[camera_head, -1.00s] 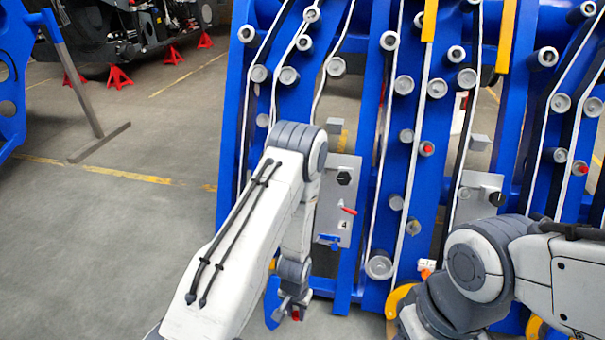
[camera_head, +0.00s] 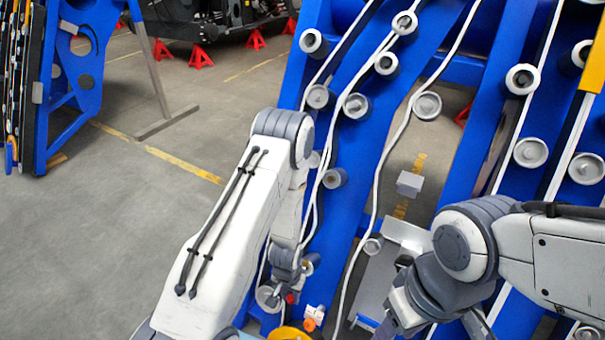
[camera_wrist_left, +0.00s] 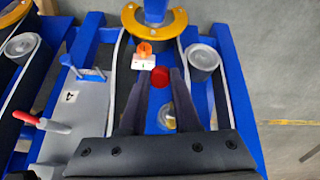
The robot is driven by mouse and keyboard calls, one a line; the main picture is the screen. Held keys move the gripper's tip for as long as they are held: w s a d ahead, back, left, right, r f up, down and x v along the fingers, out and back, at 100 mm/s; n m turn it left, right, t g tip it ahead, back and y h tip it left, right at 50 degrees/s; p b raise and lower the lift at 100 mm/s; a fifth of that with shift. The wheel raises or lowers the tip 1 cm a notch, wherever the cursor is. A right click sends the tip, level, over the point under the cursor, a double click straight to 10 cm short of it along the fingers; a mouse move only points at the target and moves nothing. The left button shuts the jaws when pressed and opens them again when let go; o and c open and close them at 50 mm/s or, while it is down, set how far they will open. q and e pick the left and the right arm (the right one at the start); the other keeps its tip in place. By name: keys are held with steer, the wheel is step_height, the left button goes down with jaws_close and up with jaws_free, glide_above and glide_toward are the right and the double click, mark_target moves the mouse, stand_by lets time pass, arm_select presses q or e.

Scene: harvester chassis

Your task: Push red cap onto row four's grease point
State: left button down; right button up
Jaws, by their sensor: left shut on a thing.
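My left gripper (camera_head: 289,294) is shut on the red cap (camera_head: 291,299), low in front of the blue chassis. In the left wrist view the red cap (camera_wrist_left: 160,77) sits between the fingertips of the left gripper (camera_wrist_left: 161,74). Below it, between the fingers, a small pale round fitting (camera_wrist_left: 168,117) shows on the blue beam. I cannot tell whether it is row four's grease point. A grey panel marked 4 (camera_wrist_left: 75,110) is at left in that view. My right gripper (camera_head: 398,325) is low in the head view; its fingers are unclear.
The blue chassis (camera_head: 350,180) carries several grey rollers and pale belts. An orange piece on a white tag (camera_wrist_left: 144,55) is close beyond the cap. A yellow ring (camera_wrist_left: 176,22) and a grey roller (camera_wrist_left: 202,58) flank it. Open floor (camera_head: 100,240) is at left.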

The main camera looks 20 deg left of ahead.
arm_select(q)
steer(key=w+r+m+t+h+p, duration=0.2)
steer(key=w+r+t, duration=0.9)
steer(key=w+r, duration=1.1)
steer(key=r+p, duration=0.2)
steer(key=shift+w+p, duration=0.2)
steer(key=shift+p, duration=0.15)
steer(key=shift+f, duration=0.15)
steer(key=b+x, duration=0.2)
steer(key=x, duration=0.1)
steer(key=shift+w+f+b, duration=0.25)
steer(key=shift+w+b, duration=0.05)
steer(key=shift+b, duration=0.05)
steer(key=shift+w+d+f, duration=0.15)
steer(key=shift+w+f, duration=0.05)
steer(key=shift+w, duration=0.3)
